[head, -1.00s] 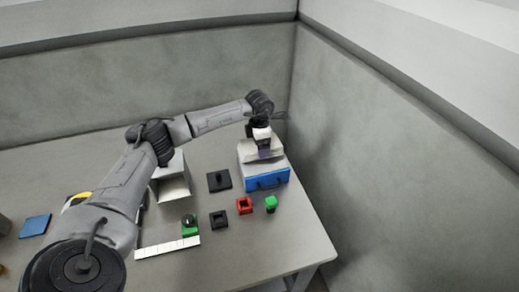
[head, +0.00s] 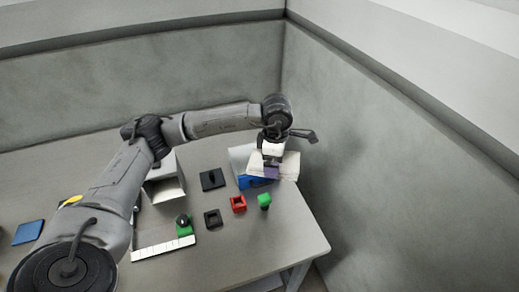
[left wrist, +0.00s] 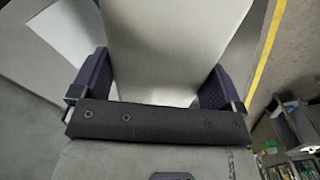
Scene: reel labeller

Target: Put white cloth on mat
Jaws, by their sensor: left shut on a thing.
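The white cloth (head: 288,168) is a pale flat sheet at the right of the table in the head view. My left gripper (head: 271,171) has its purple fingers on it. In the left wrist view the fingers (left wrist: 158,88) are on either side of a pale sheet that looks like the cloth (left wrist: 165,40). The cloth hides part of a blue-fronted box (head: 246,182); I cannot tell whether it touches the box. A flat blue square (head: 28,232), which looks like the mat, lies at the far left. My right gripper is not in view.
A black plate with a knob (head: 213,180), a black square (head: 213,218), a red square (head: 238,204) and a green piece (head: 264,201) stand near the box. A white strip (head: 163,248) lies in front. A wall (head: 390,180) rises to the right.

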